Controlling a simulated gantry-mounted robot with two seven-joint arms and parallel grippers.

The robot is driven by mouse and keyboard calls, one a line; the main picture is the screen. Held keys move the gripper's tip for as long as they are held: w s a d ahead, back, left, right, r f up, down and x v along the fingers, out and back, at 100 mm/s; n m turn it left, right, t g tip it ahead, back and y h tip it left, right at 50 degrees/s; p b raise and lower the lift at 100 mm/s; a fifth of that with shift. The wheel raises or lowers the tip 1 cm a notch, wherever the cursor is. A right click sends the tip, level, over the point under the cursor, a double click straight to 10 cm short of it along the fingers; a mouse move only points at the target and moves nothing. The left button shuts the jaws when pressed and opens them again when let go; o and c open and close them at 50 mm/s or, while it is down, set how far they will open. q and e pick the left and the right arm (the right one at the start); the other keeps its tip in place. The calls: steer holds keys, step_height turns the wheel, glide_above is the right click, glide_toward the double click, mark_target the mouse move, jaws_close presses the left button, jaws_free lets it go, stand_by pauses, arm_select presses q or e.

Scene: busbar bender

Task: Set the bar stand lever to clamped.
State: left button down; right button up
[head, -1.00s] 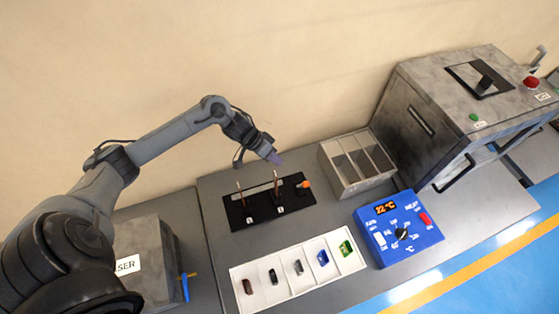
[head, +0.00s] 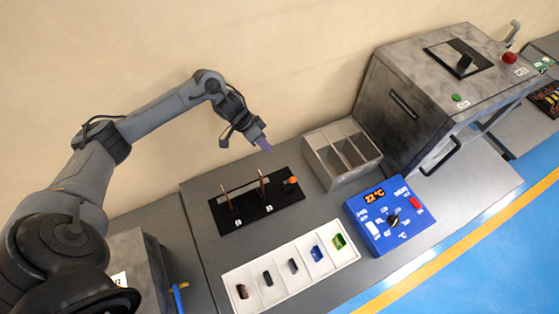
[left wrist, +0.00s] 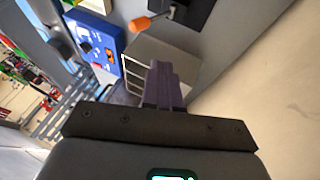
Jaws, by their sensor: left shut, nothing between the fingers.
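The bar stand (head: 245,210) is a black plate on the grey bench, with two thin copper-brown bars standing up from it. Its lever has an orange handle (head: 291,181) at the plate's right end. The orange handle (left wrist: 144,23) also shows at the top of the left wrist view, on a dark base. My left gripper (head: 264,146) is above and behind the lever, apart from it. Its purple fingers (left wrist: 163,84) are shut and empty, and the handle lies beyond their tips. My right gripper is in neither view.
A grey divided bin (head: 340,153) stands right of the stand. A blue control box (head: 388,222) and a white tray (head: 268,302) with several small pieces lie in front. A large grey machine (head: 415,100) stands at the right; the wall rises behind.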

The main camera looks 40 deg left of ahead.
arm_select(q)
glide_toward(290, 181)
steer(key=w+a+f, duration=0.2)
steer(key=w+f, duration=0.2)
steer(key=shift+s+d+f+p, duration=0.1)
steer(key=shift+d+f+p, duration=0.25)
steer(key=shift+d, duration=0.25)
steer(key=shift+s+d+f+p, duration=0.1)
steer(key=shift+d+f+p, duration=0.2)
steer(key=shift+d+p, duration=0.25)
steer(key=shift+d+f+p, duration=0.3)
steer(key=shift+d, duration=0.35)
